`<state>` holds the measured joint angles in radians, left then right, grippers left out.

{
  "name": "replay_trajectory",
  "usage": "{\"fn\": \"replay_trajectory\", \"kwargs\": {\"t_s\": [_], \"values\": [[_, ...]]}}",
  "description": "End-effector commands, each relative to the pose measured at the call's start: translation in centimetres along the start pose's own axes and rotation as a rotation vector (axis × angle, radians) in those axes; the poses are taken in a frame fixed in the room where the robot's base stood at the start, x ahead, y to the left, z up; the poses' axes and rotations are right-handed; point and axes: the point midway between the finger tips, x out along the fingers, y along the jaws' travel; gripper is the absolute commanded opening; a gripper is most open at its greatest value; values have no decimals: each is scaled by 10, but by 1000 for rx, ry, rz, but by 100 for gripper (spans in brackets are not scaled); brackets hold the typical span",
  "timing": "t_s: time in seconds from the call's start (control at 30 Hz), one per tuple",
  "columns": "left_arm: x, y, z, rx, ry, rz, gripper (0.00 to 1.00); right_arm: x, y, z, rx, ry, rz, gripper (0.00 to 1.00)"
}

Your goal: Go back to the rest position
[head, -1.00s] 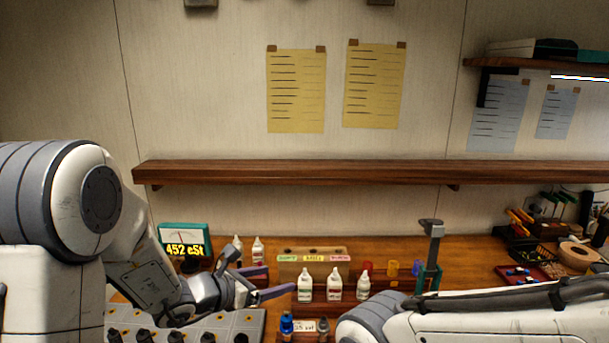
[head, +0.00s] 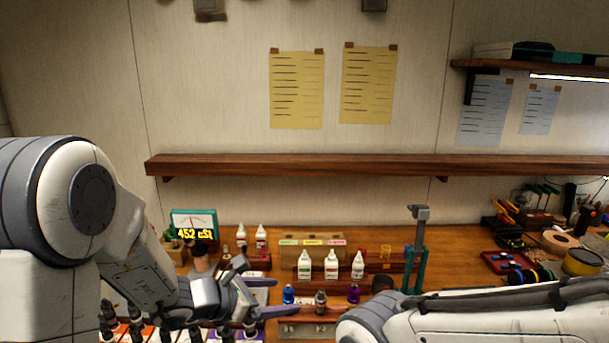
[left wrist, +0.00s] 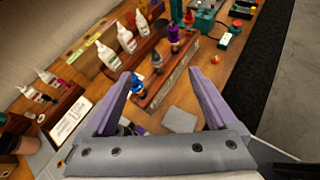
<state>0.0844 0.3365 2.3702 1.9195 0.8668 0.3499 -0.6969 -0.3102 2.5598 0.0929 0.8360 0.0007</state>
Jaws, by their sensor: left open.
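My left gripper (head: 268,297) is in the lower left of the head view, in front of the workbench. Its two purple-grey fingers are apart and nothing is between them. In the left wrist view the open fingers (left wrist: 160,103) show over the bench, with small bottles beyond their tips. My right arm crosses the lower right of the head view. Its gripper is not visible there.
White bottles (head: 331,264) stand in a row on the wooden bench (head: 455,262), with small coloured bottles (head: 321,299) in front. A teal meter (head: 194,224) reads 452 cSt. A green stand (head: 417,255) is right of them. A shelf (head: 390,166) spans the wall.

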Motion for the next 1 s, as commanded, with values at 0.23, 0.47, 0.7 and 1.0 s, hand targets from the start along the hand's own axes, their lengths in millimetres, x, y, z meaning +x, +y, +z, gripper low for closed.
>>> {"fn": "replay_trajectory", "kwargs": {"t_s": [0.23, 0.47, 0.7, 1.0], "values": [[-11, -39, -21, 238, 113, -153, 91, 0, 0, 0, 0, 0, 0, 50], [-41, -80, -62, 641, 277, -380, 91, 0, 0, 0, 0, -1, 0, 50], [-95, -87, -116, 1279, 468, -676, 91, 0, 0, 0, 0, 0, 0, 50], [-132, -60, -136, 1839, 572, -899, 91, 0, 0, 0, 0, 0, 0, 50]]}}
